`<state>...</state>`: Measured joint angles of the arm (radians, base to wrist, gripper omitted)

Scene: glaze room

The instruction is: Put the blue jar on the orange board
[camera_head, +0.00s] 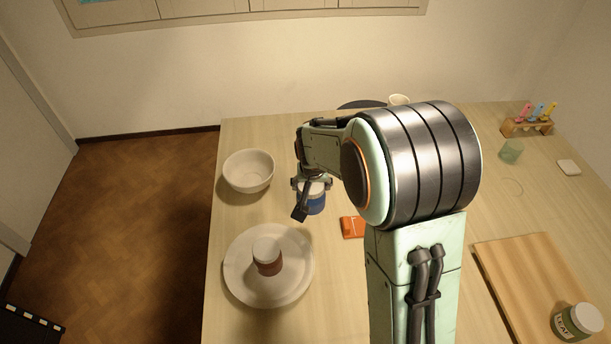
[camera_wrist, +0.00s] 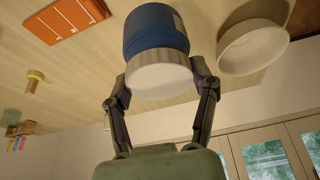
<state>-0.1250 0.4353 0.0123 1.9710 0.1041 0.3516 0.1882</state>
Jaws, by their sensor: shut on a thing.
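The blue jar (camera_head: 312,204) with a white lid is in my gripper, partly hidden by it in the head view. In the wrist view the jar (camera_wrist: 157,30) shows its ribbed white lid, with one finger on each side. My gripper (camera_wrist: 160,78) is shut on it near the lid; in the head view my gripper (camera_head: 303,197) is left of my arm. I cannot tell whether the jar's base touches the table. The orange board (camera_head: 351,227) lies flat, right of and nearer than the jar, partly hidden by my arm. It also shows in the wrist view (camera_wrist: 68,18), with pale lines and nothing on the visible part.
A white bowl (camera_head: 248,178) stands left of the jar. A plate (camera_head: 240,285) bearing a brown jar (camera_head: 268,267) is in front. A wooden board (camera_head: 525,275) with a green jar (camera_head: 577,322) is at right. A rack (camera_head: 527,127) and green cup (camera_head: 511,151) stand far right.

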